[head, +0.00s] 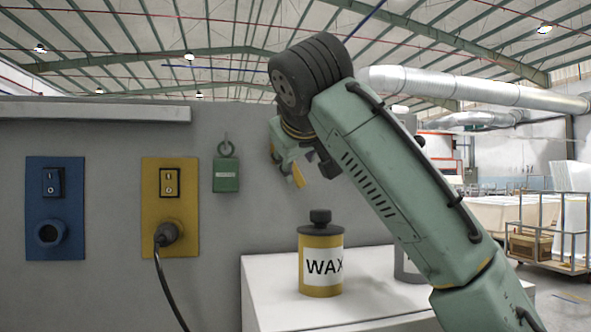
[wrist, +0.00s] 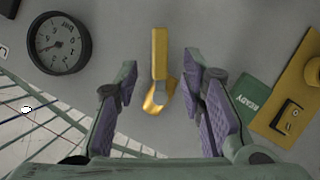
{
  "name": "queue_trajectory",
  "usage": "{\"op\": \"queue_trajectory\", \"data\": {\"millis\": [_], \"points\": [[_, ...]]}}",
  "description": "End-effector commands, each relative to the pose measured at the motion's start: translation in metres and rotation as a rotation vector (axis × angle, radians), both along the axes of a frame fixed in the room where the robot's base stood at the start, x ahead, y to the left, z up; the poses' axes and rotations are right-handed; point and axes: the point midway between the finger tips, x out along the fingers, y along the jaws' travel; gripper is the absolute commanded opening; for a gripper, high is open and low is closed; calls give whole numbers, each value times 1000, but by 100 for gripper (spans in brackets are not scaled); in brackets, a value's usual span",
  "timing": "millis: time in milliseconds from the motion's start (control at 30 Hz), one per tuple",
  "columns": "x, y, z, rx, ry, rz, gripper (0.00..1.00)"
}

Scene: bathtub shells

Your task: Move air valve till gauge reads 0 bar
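The air valve has a yellow handle (wrist: 160,55) and shows in the middle of the wrist view, with a rounded yellow body at its lower end. My gripper (wrist: 160,72) is open, with one purple-padded finger on each side of the handle and a visible gap to both. The round pressure gauge (wrist: 58,43) has a dark rim and a grey dial, at the upper left of the wrist view. Its dial is tilted and too small to read surely. In the head view my gripper (head: 287,160) is at the wall, partly hidden by my arm, beside a small yellow piece; the gauge is hidden.
A green READY tag (wrist: 257,95) and a yellow switch plate (wrist: 288,105) are to the right in the wrist view. In the head view, a WAX can (head: 320,262) stands on a white surface (head: 275,300) below my arm. A blue socket plate (head: 55,207) is further left.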

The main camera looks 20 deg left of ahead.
Motion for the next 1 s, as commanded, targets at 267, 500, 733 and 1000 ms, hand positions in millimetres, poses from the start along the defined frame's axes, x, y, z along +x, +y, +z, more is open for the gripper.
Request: {"op": "queue_trajectory", "data": {"millis": [267,500,733,1000], "points": [[44,18,-15,0,1,0,37],[60,25,-23,0,1,2,37],[61,26,-24,1,0,2,37],[61,26,-24,1,0,1,21]]}}
